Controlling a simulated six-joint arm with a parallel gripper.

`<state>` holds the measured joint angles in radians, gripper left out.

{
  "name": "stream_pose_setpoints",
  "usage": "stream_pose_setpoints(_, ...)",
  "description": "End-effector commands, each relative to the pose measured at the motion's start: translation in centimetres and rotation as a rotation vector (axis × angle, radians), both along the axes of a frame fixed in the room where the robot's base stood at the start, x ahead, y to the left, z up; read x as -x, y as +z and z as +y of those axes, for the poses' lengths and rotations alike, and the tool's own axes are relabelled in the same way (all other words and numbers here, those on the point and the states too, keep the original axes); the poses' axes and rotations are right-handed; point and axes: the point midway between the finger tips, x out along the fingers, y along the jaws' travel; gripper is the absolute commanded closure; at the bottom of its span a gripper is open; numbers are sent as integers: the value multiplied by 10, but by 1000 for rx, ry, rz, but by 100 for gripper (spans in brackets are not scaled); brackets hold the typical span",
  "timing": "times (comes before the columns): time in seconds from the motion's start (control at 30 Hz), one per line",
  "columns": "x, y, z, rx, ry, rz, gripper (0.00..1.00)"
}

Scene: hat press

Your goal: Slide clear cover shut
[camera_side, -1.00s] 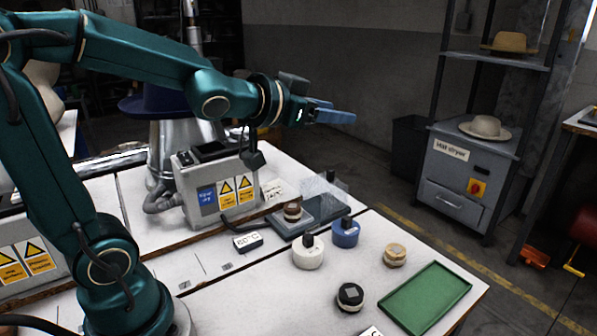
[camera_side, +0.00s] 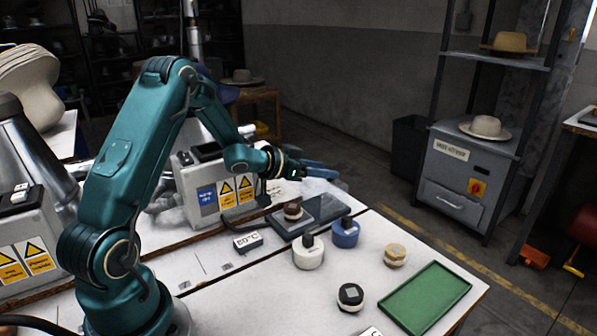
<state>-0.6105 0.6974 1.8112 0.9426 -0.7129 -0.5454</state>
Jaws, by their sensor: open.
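The clear cover (camera_side: 322,188) is a faint transparent box at the back right end of a dark base plate (camera_side: 327,213) on the white table. A small brown-and-white piece (camera_side: 293,210) stands at the plate's left end, outside the cover as far as I can see. My gripper (camera_side: 322,170) has blue fingers and is open. In the picture its fingertips lie just above and behind the cover; whether they touch it I cannot tell. Part of the cover's top edge is hard to make out against the fingers.
A white pot (camera_side: 308,253), a blue pot (camera_side: 345,233), a tan stack (camera_side: 395,255) and a black-and-white puck (camera_side: 350,297) stand in front. A green tray (camera_side: 425,298) lies at the right. A grey control box (camera_side: 222,185) and a temperature display (camera_side: 248,242) stand at left.

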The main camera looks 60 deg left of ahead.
Motion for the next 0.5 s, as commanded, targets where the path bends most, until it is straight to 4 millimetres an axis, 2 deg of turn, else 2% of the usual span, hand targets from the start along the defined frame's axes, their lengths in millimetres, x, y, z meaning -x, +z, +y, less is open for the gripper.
stream_pose_setpoints(0.2, -21, -9, -1, -1, -3, 0, 50)
stream_pose_setpoints(0.5, -30, -12, -1, -1, 0, 0, 50)
